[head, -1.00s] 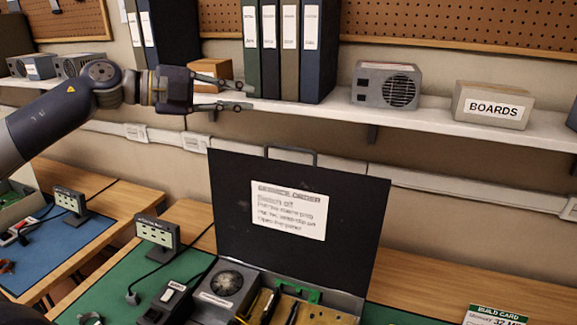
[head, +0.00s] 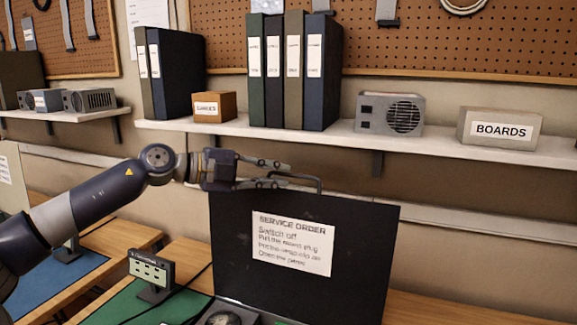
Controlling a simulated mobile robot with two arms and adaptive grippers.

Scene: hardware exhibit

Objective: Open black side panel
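The black side panel (head: 225,255) stands upright, raised over an open case at the bottom of the head view, and carries a white service order sheet (head: 292,243). Its grey handle (head: 308,180) is on the top edge. My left gripper (head: 288,175) comes in from the left at the height of the handle, its fingers spread and overlapping the handle's left part in the picture. I cannot tell whether they touch it. The case (head: 258,319) shows only at the bottom edge. My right gripper is out of view.
A white shelf (head: 270,133) above holds binders (head: 292,70), a small brown box (head: 214,107), a grey power supply (head: 389,113) and a boards box (head: 500,128).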

